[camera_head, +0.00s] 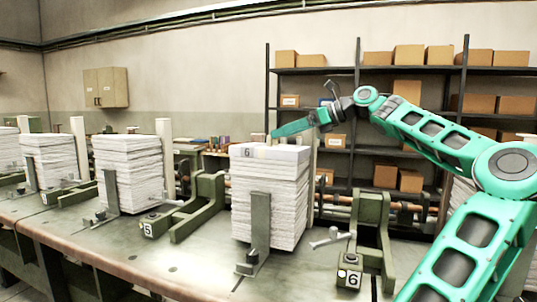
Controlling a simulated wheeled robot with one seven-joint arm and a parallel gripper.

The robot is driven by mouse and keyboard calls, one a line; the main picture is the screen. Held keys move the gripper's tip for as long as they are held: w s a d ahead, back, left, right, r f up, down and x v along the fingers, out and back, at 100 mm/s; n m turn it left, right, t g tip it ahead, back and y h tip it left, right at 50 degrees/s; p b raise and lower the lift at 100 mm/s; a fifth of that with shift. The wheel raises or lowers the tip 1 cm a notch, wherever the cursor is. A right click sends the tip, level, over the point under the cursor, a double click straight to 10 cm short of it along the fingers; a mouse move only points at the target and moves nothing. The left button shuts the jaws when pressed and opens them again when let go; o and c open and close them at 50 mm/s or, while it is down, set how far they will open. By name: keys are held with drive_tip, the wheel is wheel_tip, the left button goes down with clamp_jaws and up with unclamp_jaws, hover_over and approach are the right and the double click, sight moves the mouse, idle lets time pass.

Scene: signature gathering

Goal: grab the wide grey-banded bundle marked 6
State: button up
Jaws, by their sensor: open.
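The bundle marked 6 (285,154) lies on top of the nearest paper stack (285,205), right of the centre. It looks pale lilac, with a small dark 6 and a greyish strip near its left end. My teal arm comes in from the right. My gripper (273,133) is at the arm's far end, just above and behind the bundle's top. It is open, and I see nothing held in it. The fingers are too small to make out clearly, and I cannot tell if they touch the bundle.
Green upright stops (260,220) stand against the stack. A green press frame with plate 6 (349,278) is to the right, and one with plate 5 (148,229) to the left. More paper stacks (130,170) line the bench (190,268). Shelves with boxes (409,55) stand behind.

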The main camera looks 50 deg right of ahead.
drive_tip(key=x, duration=0.5)
drive_tip(key=shift+f, duration=0.15)
drive_tip(key=c, duration=1.6)
